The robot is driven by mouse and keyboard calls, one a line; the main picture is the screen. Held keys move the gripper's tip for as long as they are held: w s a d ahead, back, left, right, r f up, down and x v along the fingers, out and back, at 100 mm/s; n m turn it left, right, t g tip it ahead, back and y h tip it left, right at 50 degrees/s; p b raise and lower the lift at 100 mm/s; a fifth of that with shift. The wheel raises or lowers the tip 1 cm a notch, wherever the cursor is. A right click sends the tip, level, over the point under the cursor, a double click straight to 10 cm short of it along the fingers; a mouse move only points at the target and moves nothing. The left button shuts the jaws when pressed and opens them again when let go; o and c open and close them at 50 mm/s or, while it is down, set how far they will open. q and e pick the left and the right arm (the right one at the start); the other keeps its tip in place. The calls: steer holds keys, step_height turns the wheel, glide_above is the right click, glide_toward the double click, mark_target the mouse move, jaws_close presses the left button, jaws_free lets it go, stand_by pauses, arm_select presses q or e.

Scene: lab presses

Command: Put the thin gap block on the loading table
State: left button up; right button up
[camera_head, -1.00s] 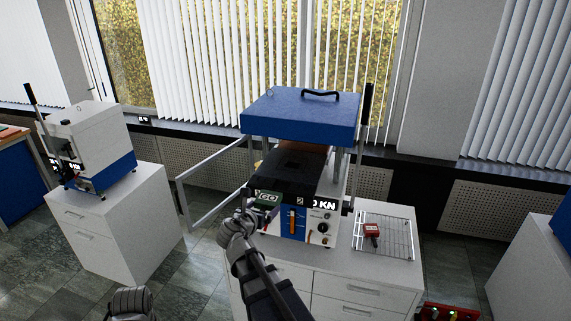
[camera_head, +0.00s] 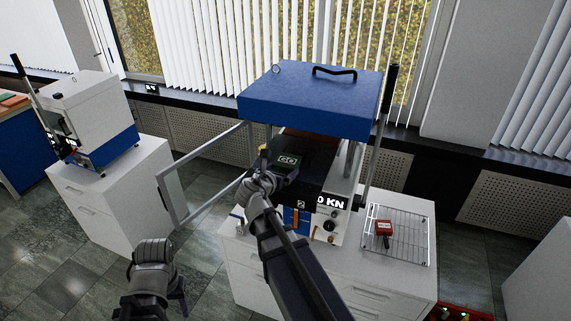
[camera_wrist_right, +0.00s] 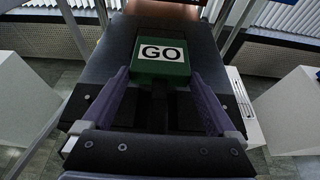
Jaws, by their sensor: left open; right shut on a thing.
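A green block (camera_head: 287,166) with a white GO label is between the fingers of my right gripper (camera_head: 272,172), which is shut on it. In the right wrist view the green block (camera_wrist_right: 161,58) sits between the two fingertips (camera_wrist_right: 160,85), label facing up. It is over the black loading table (camera_head: 308,166) at the front of the press. The black surface (camera_wrist_right: 103,66) spreads under and around it; I cannot tell whether the block touches it. My left gripper (camera_head: 158,285) is open and empty, low at the left over the floor.
The blue-topped press (camera_head: 310,103) rises behind the loading table, with its grey guard frame (camera_head: 205,180) swung out at left. A wire rack (camera_head: 410,243) with a red block (camera_head: 384,229) lies on the cabinet at right. A smaller white press (camera_head: 92,112) stands at left.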

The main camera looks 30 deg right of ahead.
mark_target(289, 157)
steer(key=shift+w+d, duration=0.1)
steer(key=shift+w+d+f, duration=0.1)
steer(key=shift+w+d, duration=0.35)
steer(key=shift+w+d+f+b, duration=0.2)
steer(key=shift+w+d+b, duration=0.1)
steer(key=shift+w+d, duration=1.2)
steer(key=shift+w+d+f+b, duration=0.25)
steer(key=shift+w+d, duration=0.95)
steer(key=shift+d, duration=0.5)
steer(key=shift+f+b, duration=0.45)
steer(key=shift+b, duration=0.05)
steer(key=shift+f+b, duration=0.45)
steer(key=o, duration=1.3)
steer(key=shift+o, duration=0.2)
